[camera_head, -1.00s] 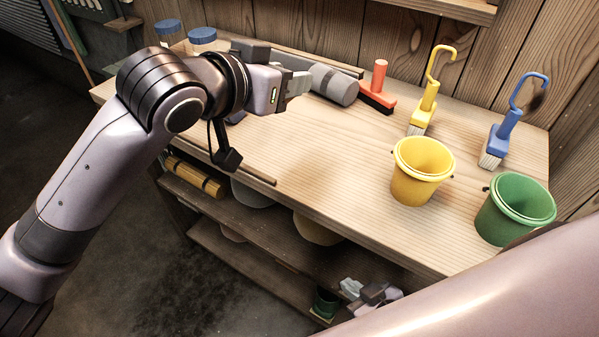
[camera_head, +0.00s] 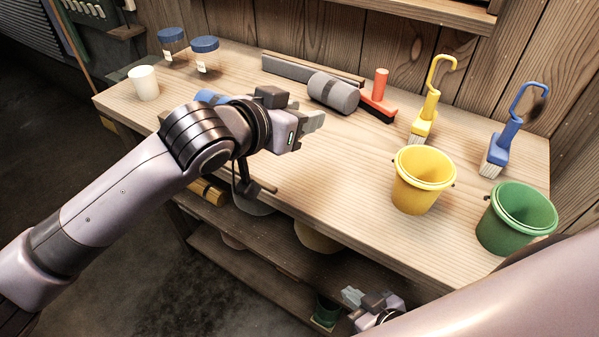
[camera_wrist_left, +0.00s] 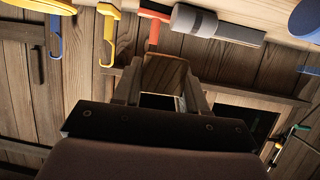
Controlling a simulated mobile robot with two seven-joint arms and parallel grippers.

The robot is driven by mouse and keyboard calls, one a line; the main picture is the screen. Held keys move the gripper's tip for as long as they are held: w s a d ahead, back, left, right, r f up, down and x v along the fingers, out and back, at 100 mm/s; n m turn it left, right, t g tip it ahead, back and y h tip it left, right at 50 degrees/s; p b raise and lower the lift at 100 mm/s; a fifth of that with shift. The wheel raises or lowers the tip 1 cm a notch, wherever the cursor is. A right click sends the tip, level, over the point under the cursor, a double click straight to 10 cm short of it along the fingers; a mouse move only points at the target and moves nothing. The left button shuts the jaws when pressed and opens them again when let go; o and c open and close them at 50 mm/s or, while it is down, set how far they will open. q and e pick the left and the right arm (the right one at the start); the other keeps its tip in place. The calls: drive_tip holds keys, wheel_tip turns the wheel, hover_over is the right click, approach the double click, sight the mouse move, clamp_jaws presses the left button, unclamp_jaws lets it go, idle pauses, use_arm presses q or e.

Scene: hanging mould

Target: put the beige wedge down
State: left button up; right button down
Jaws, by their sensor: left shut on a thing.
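My left gripper (camera_head: 312,123) is above the middle-left of the workbench, its jaws pointing right. In the left wrist view my left gripper (camera_wrist_left: 162,92) is shut on a brownish-beige block, the beige wedge (camera_wrist_left: 164,72), held between the fingers. In the head view the wedge is hidden by the gripper, and its gap to the bench top cannot be told. My right gripper (camera_head: 362,298) shows small at the bottom, below the bench front; its jaw opening is unclear.
The workbench (camera_head: 340,185) is clear in the middle. A yellow bucket (camera_head: 421,185) and green bucket (camera_head: 515,222) stand right. A grey roll (camera_head: 334,93), red brush (camera_head: 379,97), yellow brush (camera_head: 425,112) and blue brush (camera_head: 500,145) are behind. A white cup (camera_head: 144,83) and blue-lidded jars (camera_head: 205,58) stand left.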

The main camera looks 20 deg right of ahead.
use_arm(q)
hover_over(299, 184)
wheel_tip(299, 184, down, 10)
drive_tip(key=shift+r, duration=0.25)
wheel_tip(299, 184, down, 4)
drive_tip(key=shift+r+p, duration=0.25)
drive_tip(key=shift+p, duration=0.15)
drive_tip(key=shift+f, duration=0.2)
drive_tip(key=o, duration=1)
drive_tip(key=shift+f+b, duration=0.1)
drive_tip(key=shift+b, duration=0.5)
drive_tip(key=shift+s+d+v, duration=0.1)
drive_tip(key=shift+s+v, duration=0.05)
drive_tip(key=shift+v, duration=1.05)
drive_tip(key=shift+s+d+v, duration=0.1)
drive_tip(key=shift+v, duration=1.15)
drive_tip(key=shift+s+d+v, duration=0.1)
drive_tip(key=shift+s+v, duration=0.05)
drive_tip(key=shift+v, duration=1.05)
